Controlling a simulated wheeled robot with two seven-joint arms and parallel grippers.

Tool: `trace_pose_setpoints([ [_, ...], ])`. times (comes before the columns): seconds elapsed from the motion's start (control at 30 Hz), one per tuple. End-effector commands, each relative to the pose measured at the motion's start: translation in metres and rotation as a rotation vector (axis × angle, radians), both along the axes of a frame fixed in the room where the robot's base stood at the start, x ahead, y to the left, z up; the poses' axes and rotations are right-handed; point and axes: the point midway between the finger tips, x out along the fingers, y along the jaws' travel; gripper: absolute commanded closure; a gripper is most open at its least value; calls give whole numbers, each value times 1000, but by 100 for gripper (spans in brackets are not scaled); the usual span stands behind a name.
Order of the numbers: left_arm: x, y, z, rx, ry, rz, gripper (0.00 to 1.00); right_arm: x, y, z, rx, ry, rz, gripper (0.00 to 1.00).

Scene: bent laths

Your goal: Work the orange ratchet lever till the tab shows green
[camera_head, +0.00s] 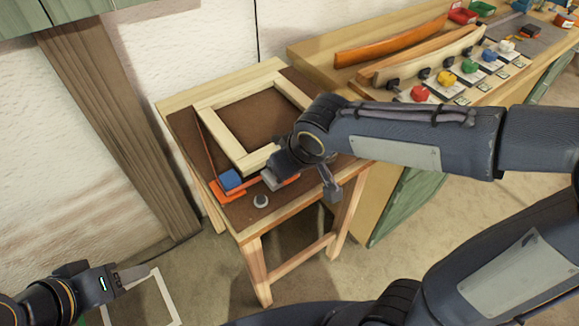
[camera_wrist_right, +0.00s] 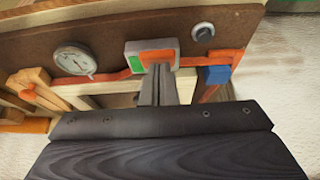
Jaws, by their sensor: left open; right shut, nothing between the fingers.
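The bench holds a light wooden frame (camera_head: 233,145) with orange band-like parts along its sides. At its front corner is a blue block (camera_head: 230,180) on an orange piece; both show in the right wrist view, the block (camera_wrist_right: 216,75) beside the orange piece (camera_wrist_right: 226,58). A grey housing (camera_wrist_right: 130,48) has a green patch at its left and an orange part across its face; I cannot tell which is lever or tab. My right gripper (camera_wrist_right: 159,76) is shut and empty, its tips at the housing; contact is unclear. My left gripper (camera_head: 132,274) is open, low at left, away from the bench.
A round gauge (camera_wrist_right: 74,59) and a dark-centred knob (camera_wrist_right: 203,31) sit near the housing. A longer workbench (camera_head: 310,55) behind carries curved laths (camera_head: 390,41) and several coloured knobs. A wooden post (camera_head: 105,120) stands left. Floor before the small bench is open.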

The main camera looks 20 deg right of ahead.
Motion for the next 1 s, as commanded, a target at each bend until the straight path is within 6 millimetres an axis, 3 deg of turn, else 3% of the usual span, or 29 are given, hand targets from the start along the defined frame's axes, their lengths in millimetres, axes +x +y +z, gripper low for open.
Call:
trace_pose_setpoints([
  [0.17, 0, 0, 4, 0, 0, 0, 53, 1, 0, 5, 0, 0, 0, 100],
  [0.4, 0, 0, 40, 0, 0, 0, 53, 16, 0, 48, 0, 0, -1, 100],
  [0.47, 0, 0, 33, 0, -2, 1, 53, 13, -1, 56, 3, -6, -2, 100],
  [0.73, 0, 0, 35, 0, 0, 0, 53, 1, -5, 111, 3, -5, 0, 100],
  [1.0, 0, 0, 36, 0, 0, 0, 53, -5, -7, 135, 0, -1, 0, 100],
])
